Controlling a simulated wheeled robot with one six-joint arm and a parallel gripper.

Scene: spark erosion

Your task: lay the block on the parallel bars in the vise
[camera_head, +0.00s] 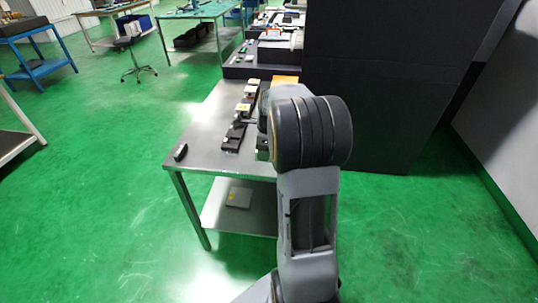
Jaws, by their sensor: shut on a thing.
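My arm stands in the front right of the head view, and its large dark wrist joint covers the right part of a steel table (207,125). My gripper is hidden behind this joint, so its fingers and anything between them do not show. A long dark piece (234,136) lies on the table left of my arm, with small pale and yellow-marked pieces (243,107) behind it. Whether one of these is the vise is too small to tell. I cannot make out the block or the parallel bars.
A small dark object (180,152) lies near the table's front left corner. A tall dark cabinet (385,80) stands behind my arm at the right.

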